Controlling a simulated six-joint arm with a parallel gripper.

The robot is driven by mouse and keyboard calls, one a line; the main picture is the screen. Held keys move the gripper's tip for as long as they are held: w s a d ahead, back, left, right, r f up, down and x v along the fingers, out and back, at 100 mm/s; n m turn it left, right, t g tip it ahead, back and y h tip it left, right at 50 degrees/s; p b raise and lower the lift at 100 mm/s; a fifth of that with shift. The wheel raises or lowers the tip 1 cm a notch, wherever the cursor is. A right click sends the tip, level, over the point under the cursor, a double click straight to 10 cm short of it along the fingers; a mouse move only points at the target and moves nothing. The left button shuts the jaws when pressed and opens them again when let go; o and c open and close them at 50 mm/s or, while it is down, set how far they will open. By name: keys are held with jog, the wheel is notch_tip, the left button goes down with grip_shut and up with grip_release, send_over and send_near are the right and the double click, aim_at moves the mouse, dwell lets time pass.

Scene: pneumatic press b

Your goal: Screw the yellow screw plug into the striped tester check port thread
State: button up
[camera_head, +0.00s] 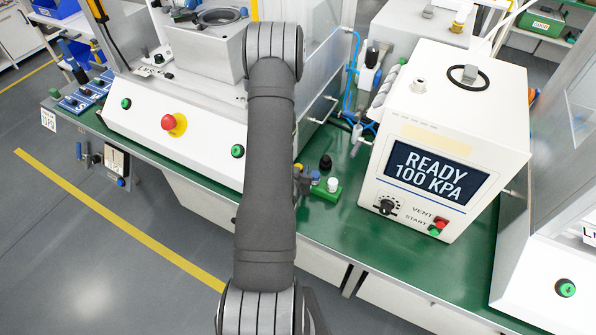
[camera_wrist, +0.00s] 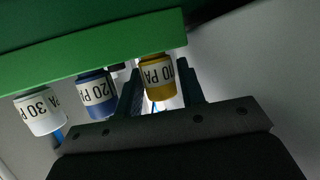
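The yellow screw plug (camera_wrist: 157,77), labelled 10 PA, sits at the green rack (camera_wrist: 100,48) in the wrist view. My gripper (camera_wrist: 162,90) has its two fingers on either side of this plug, with narrow gaps showing, so it looks open. In the head view my gripper (camera_head: 302,180) is beside the green rack (camera_head: 322,193), mostly hidden by my arm. The white tester (camera_head: 425,150) stands to the right, its screen reading READY 100 KPA.
Blue 20 PA (camera_wrist: 96,92) and white 30 PA (camera_wrist: 40,110) plugs are beside the yellow one. A black knob-like part (camera_head: 325,162) stands behind the rack. A sloped control panel (camera_head: 190,140) is left. Green bench top (camera_head: 335,225) is clear before the rack.

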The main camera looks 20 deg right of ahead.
jog(key=c, duration=0.6)
jog(key=shift+o, duration=0.2)
jog(key=shift+r, duration=0.1)
